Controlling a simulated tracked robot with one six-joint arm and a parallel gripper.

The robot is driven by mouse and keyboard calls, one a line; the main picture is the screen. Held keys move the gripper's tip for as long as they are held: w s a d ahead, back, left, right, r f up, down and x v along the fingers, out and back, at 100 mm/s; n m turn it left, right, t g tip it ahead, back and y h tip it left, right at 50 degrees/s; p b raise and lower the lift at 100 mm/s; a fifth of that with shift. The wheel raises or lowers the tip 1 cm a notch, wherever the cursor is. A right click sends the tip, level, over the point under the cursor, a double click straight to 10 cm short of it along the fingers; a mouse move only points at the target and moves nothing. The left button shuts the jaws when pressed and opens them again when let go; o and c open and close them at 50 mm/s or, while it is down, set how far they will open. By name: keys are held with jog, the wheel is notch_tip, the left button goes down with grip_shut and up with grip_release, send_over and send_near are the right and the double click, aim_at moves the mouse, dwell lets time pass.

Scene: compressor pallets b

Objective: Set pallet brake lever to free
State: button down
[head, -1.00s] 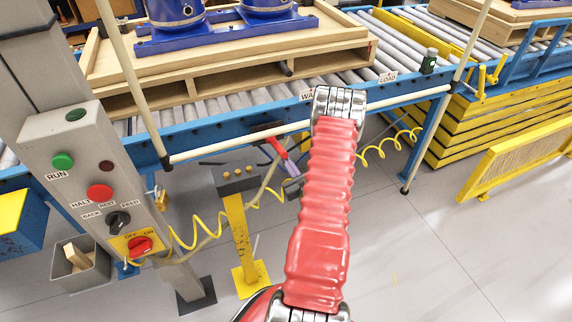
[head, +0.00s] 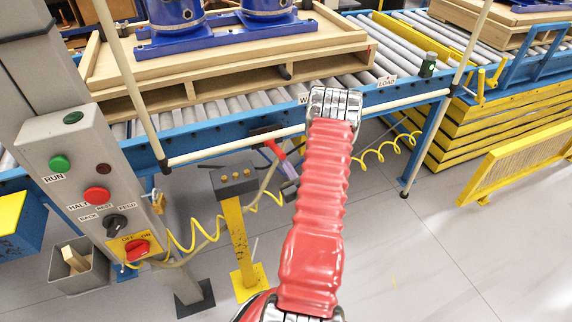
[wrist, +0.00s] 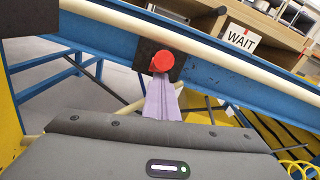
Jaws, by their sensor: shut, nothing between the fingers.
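The brake lever is a red handle (head: 274,148) on a dark plate (head: 267,133) on the blue conveyor side rail. In the wrist view its red end (wrist: 163,61) faces me in front of the dark plate. My gripper (head: 281,159) is below and in front of it, its lilac fingers closed together with nothing between them. In the wrist view the fingertips (wrist: 161,78) reach up to the lower edge of the red end. I cannot tell whether they touch. No marking for the lever's positions is readable.
A grey control box (head: 92,185) stands left, a yellow post (head: 236,235) below. Blue compressors (head: 178,15) sit on a wooden pallet (head: 235,62).

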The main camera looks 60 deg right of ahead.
jog(key=f+v, duration=0.2)
jog(key=v, duration=0.9)
jog(key=shift+s+d+f, duration=0.2)
jog(key=shift+s+f, duration=0.05)
jog(key=shift+s, duration=0.1)
dwell(0.4)
